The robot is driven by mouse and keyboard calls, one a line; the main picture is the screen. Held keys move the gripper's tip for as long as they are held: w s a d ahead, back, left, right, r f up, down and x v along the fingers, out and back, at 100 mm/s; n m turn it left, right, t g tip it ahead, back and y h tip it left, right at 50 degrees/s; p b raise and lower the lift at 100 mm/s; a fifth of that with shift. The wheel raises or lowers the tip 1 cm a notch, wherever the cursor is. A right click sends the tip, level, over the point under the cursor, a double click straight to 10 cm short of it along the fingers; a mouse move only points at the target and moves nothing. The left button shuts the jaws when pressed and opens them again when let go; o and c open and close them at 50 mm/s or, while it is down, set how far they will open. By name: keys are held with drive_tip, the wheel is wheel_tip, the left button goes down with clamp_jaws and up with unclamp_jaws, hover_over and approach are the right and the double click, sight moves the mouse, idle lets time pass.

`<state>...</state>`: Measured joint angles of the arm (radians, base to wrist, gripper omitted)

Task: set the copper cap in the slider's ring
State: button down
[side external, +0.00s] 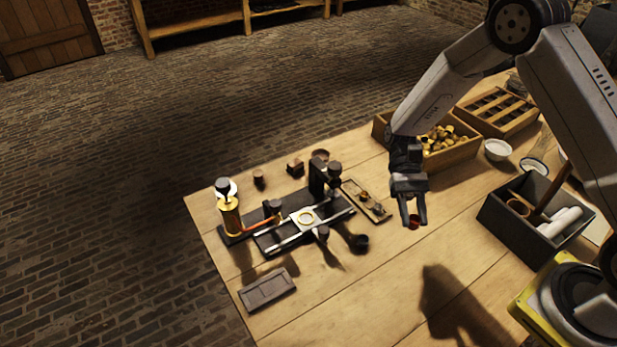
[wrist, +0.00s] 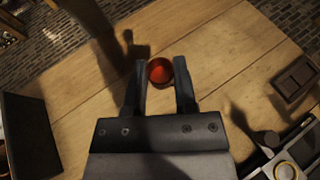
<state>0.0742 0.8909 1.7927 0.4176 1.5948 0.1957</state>
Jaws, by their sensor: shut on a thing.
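The copper cap (wrist: 160,72) is a small round reddish cup between my gripper's fingertips in the wrist view. My gripper (side external: 413,220) is shut on it, and the cap (side external: 414,221) shows only partly in the side view. The slider's ring (side external: 306,217) is a pale gold ring on a light square plate, on the rails of a dark apparatus, to the left of my gripper. The ring also shows at the lower right corner of the wrist view (wrist: 286,172). I cannot tell whether the cap touches the table.
A brass burner-like column (side external: 229,213) stands at the apparatus's left end. A small tray (side external: 379,214) lies behind. A dark box (side external: 497,222) stands to the right. The front table is mostly clear.

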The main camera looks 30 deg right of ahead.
drive_tip(key=n+h, duration=0.2)
drive_tip(key=g+h, duration=0.1)
drive_tip(key=shift+s+d+f+n, duration=0.15)
drive_tip(key=shift+d+f+n, duration=0.15)
drive_tip(key=shift+d+n, duration=0.1)
drive_tip(key=w+d+r+n+t+h, duration=0.1)
drive_tip(key=w+n+t+h, duration=0.55)
drive_tip(key=n+h, duration=0.35)
drive_tip(key=w+r+n+t+h, duration=0.2)
drive_tip(key=w+n+t+h, duration=0.5)
drive_tip(key=n, duration=0.6)
drive_tip(key=w+a+r+n+t+y, duration=0.5)
drive_tip(key=w+a+n+t+y, duration=0.25)
drive_tip(key=a+n+t, duration=0.45)
drive_tip(key=shift+m+g+h, duration=0.35)
drive_tip(key=shift+m+g, duration=0.1)
drive_tip(key=shift+m, duration=0.35)
drive_tip(key=shift+w+a+f, duration=0.1)
drive_tip(key=shift+a+f, duration=0.05)
drive_tip(key=shift+f, duration=2.35)
drive_tip(key=shift+w+a+f, duration=0.1)
drive_tip(key=shift+f, duration=2.4)
drive_tip(key=shift+w+a+f, duration=0.1)
drive_tip(key=shift+a+f, duration=0.05)
drive_tip(key=shift+f, duration=2.35)
drive_tip(key=shift+f, duration=0.2)
